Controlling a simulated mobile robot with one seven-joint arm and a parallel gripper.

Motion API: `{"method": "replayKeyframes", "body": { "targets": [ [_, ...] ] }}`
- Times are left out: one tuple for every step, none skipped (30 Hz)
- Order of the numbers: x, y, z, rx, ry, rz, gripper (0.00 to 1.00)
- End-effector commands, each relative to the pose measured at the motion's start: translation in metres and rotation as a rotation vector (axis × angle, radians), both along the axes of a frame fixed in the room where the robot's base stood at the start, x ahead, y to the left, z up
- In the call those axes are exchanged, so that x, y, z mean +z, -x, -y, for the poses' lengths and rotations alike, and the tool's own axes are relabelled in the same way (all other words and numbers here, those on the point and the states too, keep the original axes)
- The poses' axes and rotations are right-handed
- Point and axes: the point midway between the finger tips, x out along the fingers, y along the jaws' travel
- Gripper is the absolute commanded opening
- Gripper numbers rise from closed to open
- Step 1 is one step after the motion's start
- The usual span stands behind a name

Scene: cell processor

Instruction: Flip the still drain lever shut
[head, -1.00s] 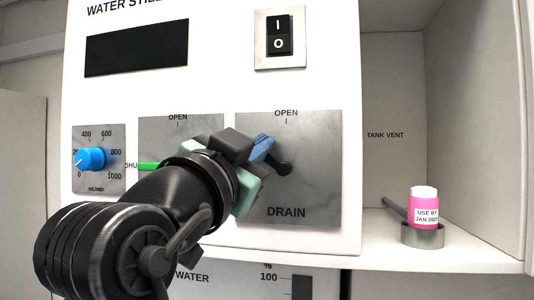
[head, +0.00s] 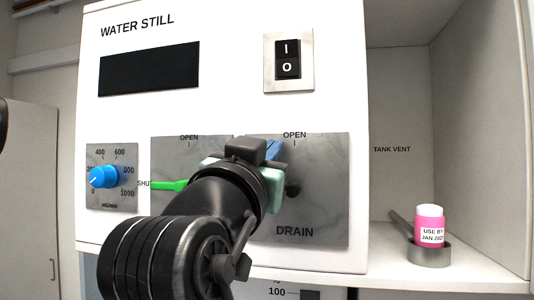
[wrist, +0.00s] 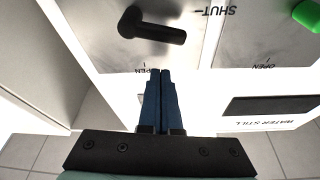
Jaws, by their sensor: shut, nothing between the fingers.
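The black drain lever (wrist: 155,27) is on the grey DRAIN panel (head: 325,205). In the wrist view, which is upside down, its bar points from the hub towards the SHUT mark, tilted slightly to the OPEN side. In the head view only its hub end (head: 293,189) shows; my gripper hides the rest. My gripper (head: 277,147) is shut and empty, its blue fingers near the panel's OPEN mark. In the wrist view the fingertips (wrist: 158,72) lie by the OPEN mark, visibly apart from the lever.
A second panel to the left has a green lever (head: 168,185) pointing to SHUT. Further left is a blue knob (head: 103,177). A power switch (head: 288,60) sits above. A pink bottle (head: 429,225) stands in a metal holder on the right shelf.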

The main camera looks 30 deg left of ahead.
Motion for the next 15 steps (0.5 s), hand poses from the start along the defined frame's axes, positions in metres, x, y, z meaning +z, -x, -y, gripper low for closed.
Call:
{"method": "replayKeyframes", "body": {
  "targets": [
    [0.001,0.005,0.001,0.002,0.0,0.002,0.0],
    [-0.006,0.014,0.003,0.002,-0.001,0.004,0.0],
    [-0.01,0.024,0.005,0.002,-0.001,0.004,0.0],
    [-0.012,0.031,0.006,0.002,-0.001,0.005,0.0],
    [-0.014,0.038,0.007,0.003,-0.002,0.004,0.0],
    [-0.017,0.046,0.009,0.003,-0.003,0.004,0.0],
    [-0.019,0.052,0.01,0.003,-0.002,0.004,0.0],
    [-0.02,0.058,0.011,0.002,-0.001,0.004,0.0],
    [-0.022,0.065,0.013,0.002,-0.001,0.003,0.0],
    [-0.024,0.069,0.014,0.002,-0.001,0.003,0.0],
    [-0.025,0.074,0.014,0.002,-0.002,0.003,0.0],
    [-0.026,0.079,0.015,0.002,-0.001,0.003,0.0],
    [-0.026,0.082,0.016,0.002,-0.001,0.002,0.0],
    [-0.027,0.084,0.016,0.001,-0.001,0.002,0.0],
    [-0.028,0.087,0.017,0.001,-0.001,0.002,0.0]
  ]
}}
